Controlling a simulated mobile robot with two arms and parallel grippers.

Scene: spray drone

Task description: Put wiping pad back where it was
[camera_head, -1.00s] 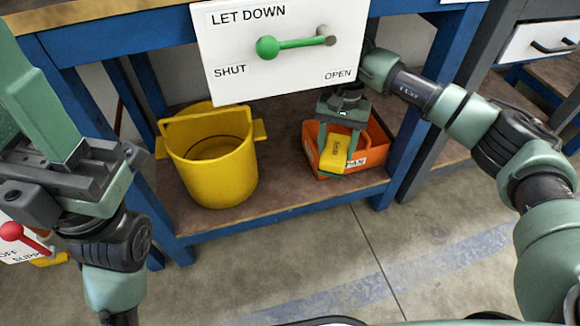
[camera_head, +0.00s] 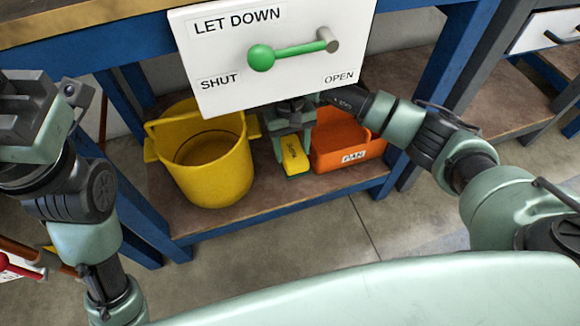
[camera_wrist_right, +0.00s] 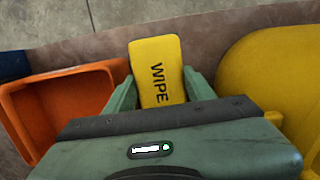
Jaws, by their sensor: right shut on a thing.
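The yellow wiping pad (camera_head: 292,153), marked WIPE in the right wrist view (camera_wrist_right: 157,65), is upright between the two fingers of my right gripper (camera_head: 294,160). The gripper is shut on it, low over the shelf, between the yellow bucket (camera_head: 208,172) and the orange pan (camera_head: 338,160). I cannot tell whether the pad's lower end touches the shelf. The orange pan is just right of the pad in the head view and appears empty in the right wrist view (camera_wrist_right: 22,112). My left gripper (camera_head: 28,112) is at the left edge, and its jaw opening is unclear.
The brown lower shelf (camera_head: 245,214) has a blue frame. A white panel (camera_head: 215,48) with a green lever (camera_head: 290,50), marked SHUT and OPEN, hangs above the right gripper and hides part of it. A red lever (camera_head: 20,268) is at the lower left.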

